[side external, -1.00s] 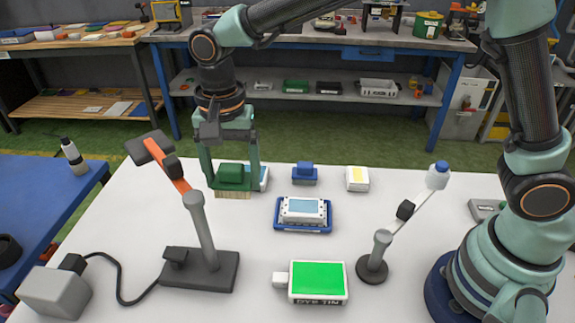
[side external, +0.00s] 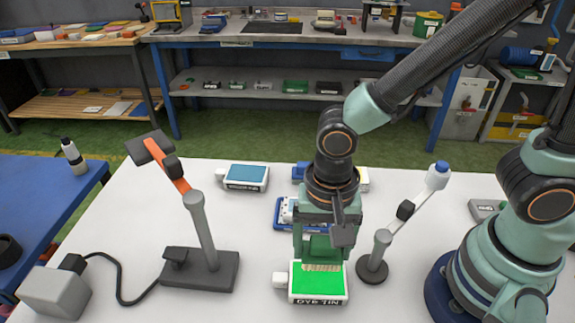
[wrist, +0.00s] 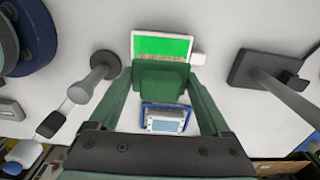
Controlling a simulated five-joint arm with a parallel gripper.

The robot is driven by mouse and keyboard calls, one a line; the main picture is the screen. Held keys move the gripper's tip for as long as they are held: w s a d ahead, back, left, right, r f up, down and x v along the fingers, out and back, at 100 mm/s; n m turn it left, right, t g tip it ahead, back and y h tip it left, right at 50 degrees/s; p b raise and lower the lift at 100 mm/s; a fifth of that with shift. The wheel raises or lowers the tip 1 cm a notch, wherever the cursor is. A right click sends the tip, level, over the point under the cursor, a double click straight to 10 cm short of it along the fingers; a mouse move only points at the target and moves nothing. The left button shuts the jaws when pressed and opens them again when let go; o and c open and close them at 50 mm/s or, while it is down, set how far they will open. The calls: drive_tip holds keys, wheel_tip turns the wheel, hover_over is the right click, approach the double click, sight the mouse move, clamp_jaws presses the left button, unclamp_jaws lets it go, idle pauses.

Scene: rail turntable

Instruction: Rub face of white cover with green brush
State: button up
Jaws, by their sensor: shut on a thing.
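My gripper (side external: 320,248) is shut on the green brush (side external: 318,240), bristles down, over the green face of the dye tin (side external: 300,285). I cannot tell whether the bristles touch the green. In the wrist view the brush (wrist: 160,82) sits between my fingers, beside the dye tin's green face (wrist: 175,45). The white cover (side external: 287,211) lies in a blue tray (side external: 279,222) behind the tin and is mostly hidden by my gripper. In the wrist view the white cover (wrist: 150,124), with a light blue panel on it, shows in the tray (wrist: 145,108).
A grey-and-orange lamp-like stand (side external: 205,235) is left of the tin. A thin-armed stand (side external: 375,258) with a blue-tipped head is close on the right. A blue-topped white pad (side external: 246,175) lies at the back left.

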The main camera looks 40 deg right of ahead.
sight(318, 277)
drive_tip(key=shift+f, duration=0.1)
drive_tip(key=shift+f, duration=2.3)
drive_tip(key=shift+f, duration=0.55)
drive_tip(key=shift+r, duration=3.5)
